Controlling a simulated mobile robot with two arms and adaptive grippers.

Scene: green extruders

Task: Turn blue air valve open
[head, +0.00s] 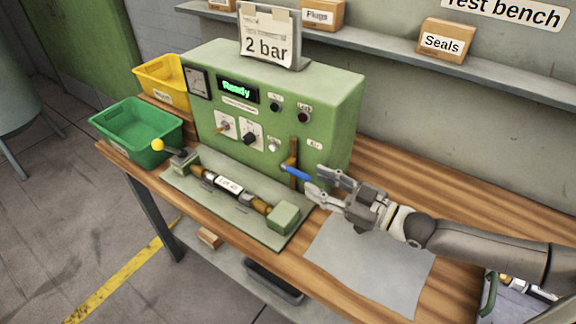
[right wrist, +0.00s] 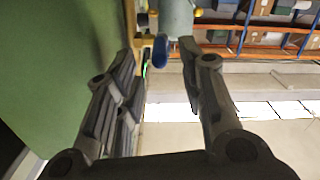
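The blue air valve handle (head: 295,172) sticks out from a brass pipe (head: 293,155) at the right of the green machine's front. It points toward the lower right in the head view. In the right wrist view the blue handle (right wrist: 161,52) shows between the fingertips, ahead of them. My right gripper (head: 317,180) is open, its fingers spread at the handle's free end. I cannot tell whether a finger touches it. The right wrist view shows both fingers apart (right wrist: 158,68) with nothing clamped between them. My left gripper is not in view.
The green machine (head: 335,110) has a lit "Ready" display (head: 238,91) and a "2 bar" sign (head: 268,40) on top. A fixture plate (head: 215,205) holds a labelled cylinder (head: 229,184). Green (head: 125,115) and yellow (head: 150,70) bins stand left. A grey mat (head: 365,265) lies bare.

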